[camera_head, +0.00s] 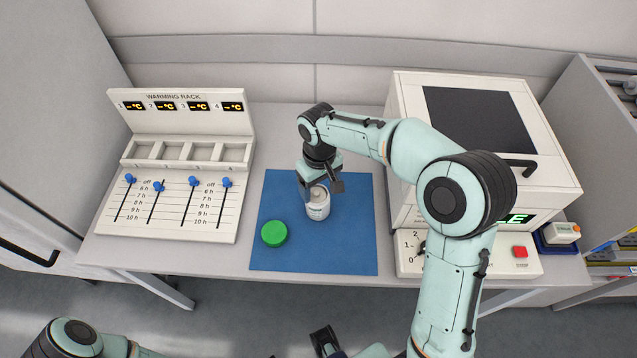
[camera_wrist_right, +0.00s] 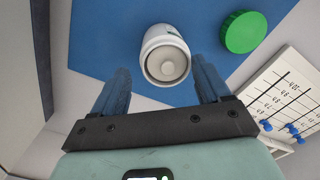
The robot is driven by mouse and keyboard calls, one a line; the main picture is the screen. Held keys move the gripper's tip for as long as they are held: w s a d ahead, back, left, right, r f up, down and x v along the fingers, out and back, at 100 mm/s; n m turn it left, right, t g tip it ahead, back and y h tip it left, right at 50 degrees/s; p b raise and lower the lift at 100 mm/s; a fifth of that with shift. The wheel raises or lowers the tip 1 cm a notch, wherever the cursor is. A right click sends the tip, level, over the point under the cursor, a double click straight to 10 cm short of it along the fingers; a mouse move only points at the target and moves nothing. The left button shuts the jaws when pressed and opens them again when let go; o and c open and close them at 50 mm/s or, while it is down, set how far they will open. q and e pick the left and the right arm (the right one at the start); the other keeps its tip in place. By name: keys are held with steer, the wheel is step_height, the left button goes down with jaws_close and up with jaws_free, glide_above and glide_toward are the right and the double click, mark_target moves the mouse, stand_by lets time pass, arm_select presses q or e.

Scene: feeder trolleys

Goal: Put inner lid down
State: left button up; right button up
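A white jar (camera_head: 318,208) stands upright on the blue mat (camera_head: 350,245). A pale grey inner lid with a round raised middle (camera_wrist_right: 166,65) sits in its mouth. A green outer lid (camera_head: 274,233) lies on the mat, left of the jar; it also shows in the wrist view (camera_wrist_right: 244,32). My right gripper (camera_head: 316,192) points down at the jar top. In the wrist view its two fingers (camera_wrist_right: 162,85) are apart, with nothing gripped between them. A dark part at the bottom edge of the head view may be my left gripper (camera_head: 325,341); its fingers are not clear.
A warming rack (camera_head: 180,150) with empty slots and blue sliders stands at the left. A white device with a dark top panel (camera_head: 480,118) and a control front stands close at the right. The mat's front part is clear.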

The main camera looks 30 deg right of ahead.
mark_target(319, 191)
step_height(319, 191, up, 12)
steer(key=p, duration=0.1)
steer(key=shift+f, duration=0.25)
steer(key=shift+a, duration=0.1)
